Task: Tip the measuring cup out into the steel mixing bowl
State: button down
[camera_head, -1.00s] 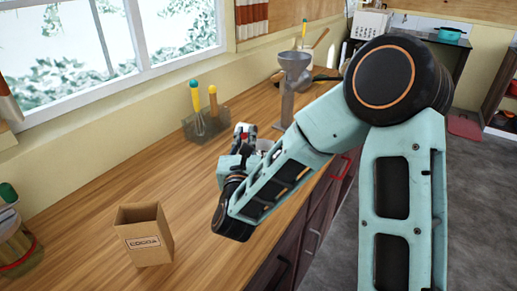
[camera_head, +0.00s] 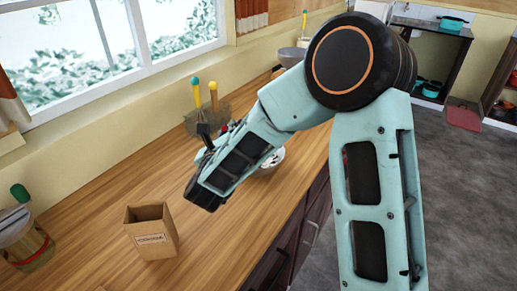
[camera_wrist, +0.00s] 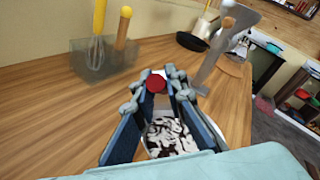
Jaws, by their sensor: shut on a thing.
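My gripper (camera_wrist: 160,78) is shut on a round red piece (camera_wrist: 156,84), which I take to be part of the measuring cup. The rest of the cup is hidden or too small to make out. A round bowl with a mottled black-and-white inside (camera_wrist: 171,138), which I take to be the steel mixing bowl, shows between and below the fingers in the wrist view. I cannot tell whether the mottling is contents or reflection. In the head view the bowl (camera_head: 272,161) stands on the counter, partly behind my forearm. My gripper (camera_head: 222,130) is mostly hidden there.
A clear holder (camera_wrist: 108,62) with a whisk and yellow-handled tools stands at the back of the wooden counter (camera_head: 100,210). An open cocoa box (camera_head: 152,235) and a jar (camera_head: 27,245) stand front left. The counter between is clear.

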jog(key=shift+w+a+f+n+g, duration=0.1)
jog(key=shift+a+f+n+g, duration=0.1)
jog(key=shift+a+n+g, duration=0.3)
jog(key=w+a+f+n+g+h+p, duration=0.2)
jog(key=w+a+f+n+h+p, duration=0.1)
jog(key=a+f+n, duration=0.3)
jog(key=shift+w+a+f+n, duration=0.15)
jog(key=shift+w+a+n, duration=0.35)
jog(key=shift+a, duration=0.65)
jog(key=shift+s, duration=0.15)
